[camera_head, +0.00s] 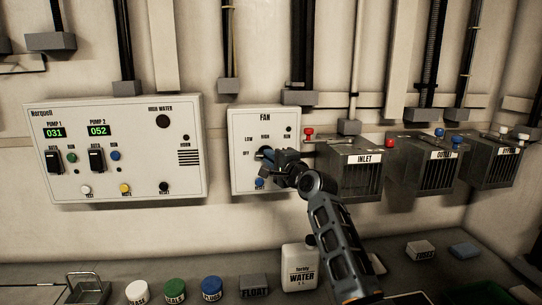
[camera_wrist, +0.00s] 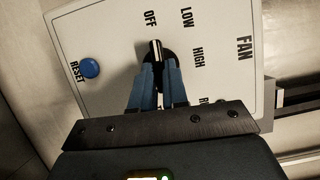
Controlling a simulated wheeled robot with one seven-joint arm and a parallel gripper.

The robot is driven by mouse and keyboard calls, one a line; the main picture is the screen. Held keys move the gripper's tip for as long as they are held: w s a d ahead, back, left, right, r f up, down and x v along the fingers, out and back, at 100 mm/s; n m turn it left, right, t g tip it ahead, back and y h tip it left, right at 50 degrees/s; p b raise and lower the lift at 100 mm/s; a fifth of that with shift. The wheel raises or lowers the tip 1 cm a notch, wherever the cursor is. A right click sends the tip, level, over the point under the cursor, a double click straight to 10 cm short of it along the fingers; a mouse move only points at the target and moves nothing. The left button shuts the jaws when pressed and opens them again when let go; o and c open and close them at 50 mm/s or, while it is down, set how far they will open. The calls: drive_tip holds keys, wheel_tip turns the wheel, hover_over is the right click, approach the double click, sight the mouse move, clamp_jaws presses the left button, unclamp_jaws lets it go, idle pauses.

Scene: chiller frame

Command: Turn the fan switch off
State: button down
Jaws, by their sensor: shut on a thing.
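The fan panel (camera_head: 244,180) is a white box marked FAN on the wall, and its face (camera_wrist: 110,40) fills much of the wrist view. Its fan switch (camera_wrist: 155,47) is a dark rotary knob with a pale metallic pointer. In the wrist view the pointer is directed up toward the OFF label, with LOW and HIGH to its right. My gripper (camera_head: 272,157) is at the knob. Its two blue fingers (camera_wrist: 157,75) are shut on the switch, one on each side, hiding its lower part. In the head view my gripper hides much of the knob.
A blue reset button (camera_wrist: 89,67) is close by on the panel. The pump panel (camera_head: 120,180) is to the left, and the INLET box (camera_head: 350,180) is close to the right. Below, the bench holds jars and a white water jug (camera_head: 299,252).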

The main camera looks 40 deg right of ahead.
drive_tip(key=shift+n, duration=0.4)
drive_tip(key=c, duration=1.1)
unclamp_jaws()
drive_tip(key=shift+c, duration=0.2)
drive_tip(key=v, duration=0.8)
drive_tip(key=shift+b, duration=0.3)
